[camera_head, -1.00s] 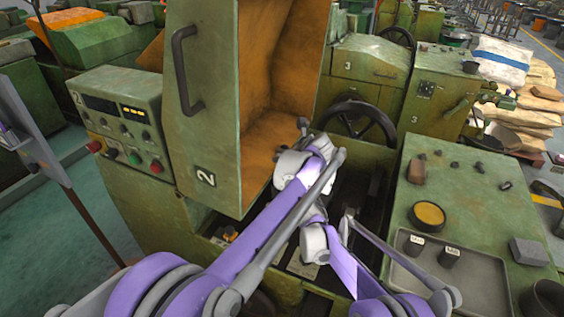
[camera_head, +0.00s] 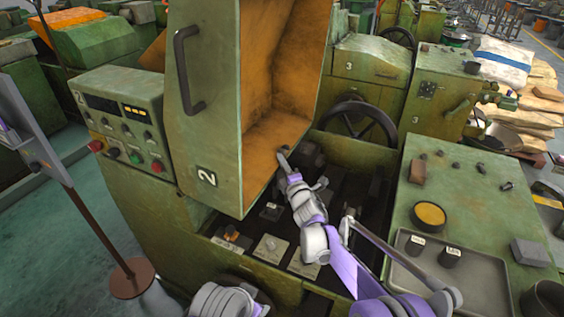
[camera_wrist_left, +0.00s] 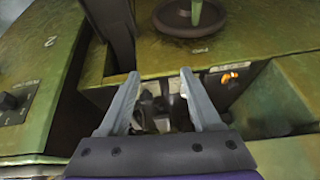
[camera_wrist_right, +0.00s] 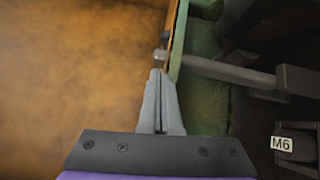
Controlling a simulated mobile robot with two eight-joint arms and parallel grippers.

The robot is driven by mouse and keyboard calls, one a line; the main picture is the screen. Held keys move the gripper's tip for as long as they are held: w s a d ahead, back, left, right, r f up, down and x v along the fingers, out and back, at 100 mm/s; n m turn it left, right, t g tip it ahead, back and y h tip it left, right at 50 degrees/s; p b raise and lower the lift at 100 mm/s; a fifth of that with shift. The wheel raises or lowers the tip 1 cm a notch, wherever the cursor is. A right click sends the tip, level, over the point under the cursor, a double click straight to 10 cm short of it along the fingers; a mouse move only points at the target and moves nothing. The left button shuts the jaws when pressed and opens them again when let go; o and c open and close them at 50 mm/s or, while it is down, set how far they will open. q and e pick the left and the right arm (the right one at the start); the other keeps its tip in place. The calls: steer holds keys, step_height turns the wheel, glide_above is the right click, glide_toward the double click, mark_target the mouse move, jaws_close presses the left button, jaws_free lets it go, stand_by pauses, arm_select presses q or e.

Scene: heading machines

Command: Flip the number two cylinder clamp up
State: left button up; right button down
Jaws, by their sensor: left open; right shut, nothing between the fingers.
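The green machine marked 2 (camera_head: 206,177) has its hood raised, with an orange inside (camera_head: 270,130). Below it is a dark bay (camera_head: 345,205) with several small blocks. I cannot make out for sure which part is the number two cylinder clamp. My right gripper (camera_head: 283,153) is shut and empty at the hood's lower edge; in the right wrist view its fingers (camera_wrist_right: 157,76) point at that edge, and a grey bar (camera_wrist_right: 230,73) runs right from there to a dark block. My left gripper (camera_wrist_left: 160,76) is open, over a dark recess with metal parts.
A black handwheel (camera_head: 357,123) stands behind the bay. A green table top with a grey tray (camera_head: 480,285) is at the right. The control box (camera_head: 120,118) is at the left. A label reading M6 (camera_wrist_right: 282,144) shows in the right wrist view.

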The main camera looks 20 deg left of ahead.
mark_target(286, 153)
steer(key=w, duration=0.3)
steer(key=shift+w+d+r, duration=0.15)
steer(key=shift+w+r, duration=0.05)
steer(key=shift+s+r, duration=0.1)
arm_select(q)
steer(key=shift+s+d+f+n, duration=0.3)
steer(key=shift+s+f+n, duration=0.45)
steer(key=shift+s, duration=0.2)
